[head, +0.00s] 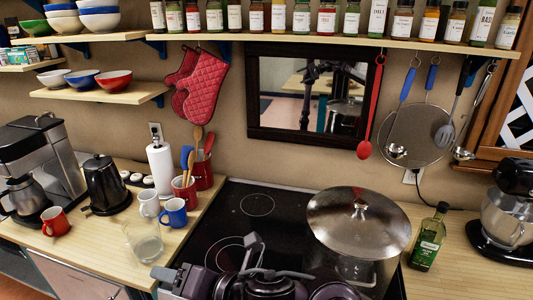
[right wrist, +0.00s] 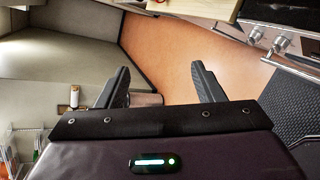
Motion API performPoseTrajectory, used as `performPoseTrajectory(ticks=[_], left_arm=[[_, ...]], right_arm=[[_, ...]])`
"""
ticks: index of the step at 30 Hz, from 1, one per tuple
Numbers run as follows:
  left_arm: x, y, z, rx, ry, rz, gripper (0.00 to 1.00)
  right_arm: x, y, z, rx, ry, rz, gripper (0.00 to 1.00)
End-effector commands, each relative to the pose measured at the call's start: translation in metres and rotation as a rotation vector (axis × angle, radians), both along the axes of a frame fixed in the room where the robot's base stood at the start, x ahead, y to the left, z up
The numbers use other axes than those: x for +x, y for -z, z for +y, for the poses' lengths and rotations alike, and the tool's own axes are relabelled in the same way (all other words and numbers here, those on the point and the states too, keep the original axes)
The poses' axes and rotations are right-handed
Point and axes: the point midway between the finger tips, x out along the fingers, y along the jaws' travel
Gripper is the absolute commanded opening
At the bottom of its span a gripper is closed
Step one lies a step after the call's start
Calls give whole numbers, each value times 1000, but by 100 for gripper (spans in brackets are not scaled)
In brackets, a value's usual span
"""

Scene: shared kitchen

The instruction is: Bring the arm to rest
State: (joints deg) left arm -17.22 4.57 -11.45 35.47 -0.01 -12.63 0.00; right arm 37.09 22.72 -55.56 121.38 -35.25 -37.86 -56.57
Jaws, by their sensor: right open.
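My right gripper (head: 205,257) shows at the bottom of the head view, in front of the black cooktop, with my dark arm links to its right. In the right wrist view its two black fingers (right wrist: 161,82) stand wide apart. Nothing is held between them; a stretch of orange-brown floor shows beyond. My left gripper is in neither view.
A large lidded steel pot (head: 358,230) stands on the cooktop (head: 255,203), close right of my arm. A clear glass (head: 143,240), a blue mug (head: 173,212) and a red mug (head: 54,221) stand left. An oil bottle (head: 428,238) stands right.

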Motion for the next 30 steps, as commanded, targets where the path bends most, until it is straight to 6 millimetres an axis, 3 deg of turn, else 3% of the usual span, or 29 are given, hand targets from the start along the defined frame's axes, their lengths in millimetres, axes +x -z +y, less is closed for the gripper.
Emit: performPoseTrajectory(ticks=[5, 8, 11, 15, 18, 24, 29, 30], left_arm=[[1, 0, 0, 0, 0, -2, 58], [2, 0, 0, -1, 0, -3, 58], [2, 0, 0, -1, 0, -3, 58], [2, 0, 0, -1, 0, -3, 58], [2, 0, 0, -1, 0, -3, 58], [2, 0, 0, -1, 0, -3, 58], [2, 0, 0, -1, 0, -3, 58], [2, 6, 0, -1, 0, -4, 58]], right_arm=[[26, -3, -48, 303, 443, 414, 62], [38, 14, -94, 454, 718, 652, 62], [39, 45, -148, 593, 1014, 887, 62], [18, 94, -221, 747, 1414, 1153, 62], [-5, 121, -259, 822, 1640, 1272, 62], [-53, 158, -313, 922, 1997, 1412, 62], [-93, 177, -346, 979, 2250, 1471, 62], [-90, 194, -346, 977, 2260, 1475, 62]])
